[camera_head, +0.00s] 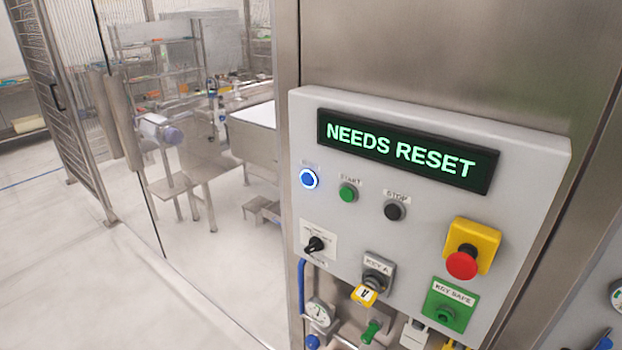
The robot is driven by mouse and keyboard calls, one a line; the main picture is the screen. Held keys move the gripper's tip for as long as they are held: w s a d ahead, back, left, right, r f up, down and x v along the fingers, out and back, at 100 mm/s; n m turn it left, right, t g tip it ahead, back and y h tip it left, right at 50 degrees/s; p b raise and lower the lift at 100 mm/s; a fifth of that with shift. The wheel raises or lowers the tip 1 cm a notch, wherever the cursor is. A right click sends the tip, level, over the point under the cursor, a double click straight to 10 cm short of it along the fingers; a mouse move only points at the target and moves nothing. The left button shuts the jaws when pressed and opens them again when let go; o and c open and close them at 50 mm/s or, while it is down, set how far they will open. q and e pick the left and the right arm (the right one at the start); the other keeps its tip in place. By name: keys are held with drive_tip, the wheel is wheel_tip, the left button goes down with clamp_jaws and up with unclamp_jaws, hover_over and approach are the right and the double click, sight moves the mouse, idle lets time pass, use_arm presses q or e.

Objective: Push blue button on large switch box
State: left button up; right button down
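The large switch box (540,160) is a light grey panel on a steel post, filling the right half of the head view. Its dark display (408,150) reads "NEEDS RESET" in green letters. The blue button (309,179) is at the box's left edge, below the display, with a bright lit ring around it. To its right are a green START button (348,193) and a black STOP button (395,210). Neither of my grippers is in view, and nothing covers the blue button.
Lower on the box are a black selector (315,244), a KEY A switch (377,281), a red emergency button (461,265) on yellow, and a green KEY SAFE block (450,304). Gauges and valves sit below. A clear partition stands left; the pale floor (80,290) there is free.

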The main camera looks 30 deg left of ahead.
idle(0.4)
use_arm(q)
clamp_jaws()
